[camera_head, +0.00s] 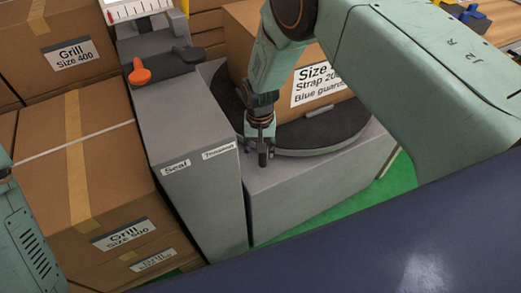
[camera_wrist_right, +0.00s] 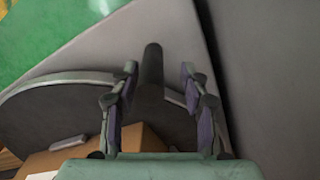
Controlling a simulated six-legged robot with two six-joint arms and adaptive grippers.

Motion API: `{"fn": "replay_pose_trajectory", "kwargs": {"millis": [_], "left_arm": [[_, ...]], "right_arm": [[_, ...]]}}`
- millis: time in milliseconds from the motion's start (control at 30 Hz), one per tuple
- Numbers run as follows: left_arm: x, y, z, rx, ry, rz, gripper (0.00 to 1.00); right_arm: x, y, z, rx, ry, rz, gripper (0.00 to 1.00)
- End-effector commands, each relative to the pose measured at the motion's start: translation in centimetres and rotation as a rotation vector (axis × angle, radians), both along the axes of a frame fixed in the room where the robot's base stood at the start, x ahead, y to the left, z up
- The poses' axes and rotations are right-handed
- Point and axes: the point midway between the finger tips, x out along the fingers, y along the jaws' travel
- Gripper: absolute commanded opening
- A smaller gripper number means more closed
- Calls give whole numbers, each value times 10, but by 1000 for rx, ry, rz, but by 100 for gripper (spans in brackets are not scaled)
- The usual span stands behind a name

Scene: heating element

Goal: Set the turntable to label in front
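The dark round turntable (camera_head: 340,138) sits on a grey stand and bears a cardboard box (camera_head: 238,40). The box's white label (camera_head: 318,82) faces the front and is partly hidden by my right arm. A dark peg (camera_head: 263,158) stands at the turntable's front left edge; it also shows in the right wrist view (camera_wrist_right: 151,75). My right gripper (camera_head: 261,142) is over this peg, pointing down. In the right wrist view its fingers (camera_wrist_right: 158,72) are apart, one on each side of the peg, with gaps showing. My left gripper is out of view.
A grey cabinet (camera_head: 200,205) with an orange-knobbed lever (camera_head: 139,73) and a dark lever (camera_head: 180,58) stands left of the turntable. Stacked cardboard boxes (camera_head: 105,180) fill the left.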

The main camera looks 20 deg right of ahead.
Motion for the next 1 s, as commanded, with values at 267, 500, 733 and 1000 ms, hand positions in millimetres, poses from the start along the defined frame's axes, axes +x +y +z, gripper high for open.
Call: {"fn": "replay_pose_trajectory", "kwargs": {"millis": [267,500,733,1000], "left_arm": [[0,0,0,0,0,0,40],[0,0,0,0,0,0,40],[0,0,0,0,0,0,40],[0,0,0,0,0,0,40]], "right_arm": [[-2,0,3,-1,7,0,46],[-1,-1,41,0,2,0,46],[-1,-1,87,1,3,-1,46],[-2,-1,116,1,4,0,46]]}}
